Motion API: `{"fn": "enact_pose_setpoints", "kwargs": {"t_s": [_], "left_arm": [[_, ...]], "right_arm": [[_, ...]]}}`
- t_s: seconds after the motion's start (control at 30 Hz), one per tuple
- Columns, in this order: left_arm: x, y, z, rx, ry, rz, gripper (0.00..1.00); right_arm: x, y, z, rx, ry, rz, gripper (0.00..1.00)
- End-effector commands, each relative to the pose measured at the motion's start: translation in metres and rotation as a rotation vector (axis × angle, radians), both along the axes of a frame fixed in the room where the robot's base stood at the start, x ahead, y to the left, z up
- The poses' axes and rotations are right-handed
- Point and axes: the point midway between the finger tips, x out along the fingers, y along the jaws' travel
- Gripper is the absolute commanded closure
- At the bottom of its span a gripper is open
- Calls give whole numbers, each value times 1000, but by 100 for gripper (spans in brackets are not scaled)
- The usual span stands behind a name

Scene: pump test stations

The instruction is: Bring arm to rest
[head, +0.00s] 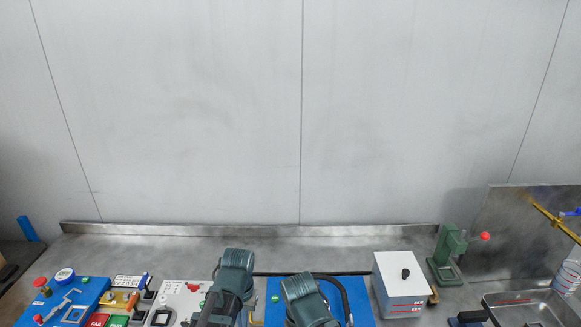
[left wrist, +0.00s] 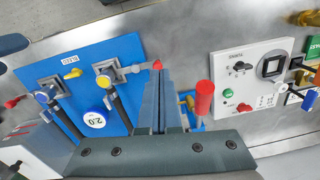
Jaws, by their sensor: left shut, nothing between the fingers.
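My two dark green arm links show at the bottom of the head view, side by side over the bench, and their ends run out of the frame. In the left wrist view my left gripper (left wrist: 163,100) has its two grey fingers together with nothing between them. The fingers are beside a blue panel (left wrist: 125,55) with several valve handles and a round gauge (left wrist: 95,119). A red cylinder (left wrist: 204,98) stands just right of the fingers; whether they touch it I cannot tell. My right gripper is in neither view.
A white panel (left wrist: 250,60) with a dial and display is right of the fingers. In the head view a blue station (head: 62,300) is left. A grey box (head: 400,285), a green press (head: 447,258) and a sink (head: 525,310) stand right. The bench's back strip is clear.

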Motion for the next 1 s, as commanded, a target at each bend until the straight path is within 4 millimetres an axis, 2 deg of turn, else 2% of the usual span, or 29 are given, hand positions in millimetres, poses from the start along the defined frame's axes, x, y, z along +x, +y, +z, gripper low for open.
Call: {"fn": "enact_pose_setpoints", "kwargs": {"t_s": [0.03, 0.2, 0.3, 0.47, 1.0], "left_arm": [[-21, -11, -31, 10, 5, -34, 100], [-59, -34, -64, 40, 12, -113, 100], [-73, -41, -75, 52, 15, -141, 100], [-81, -46, -79, 60, 18, -161, 100], [-80, -46, -77, 59, 17, -161, 100]], "right_arm": [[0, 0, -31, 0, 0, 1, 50], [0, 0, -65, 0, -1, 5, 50], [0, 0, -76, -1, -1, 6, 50], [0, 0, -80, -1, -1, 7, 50], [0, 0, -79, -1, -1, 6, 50]]}}
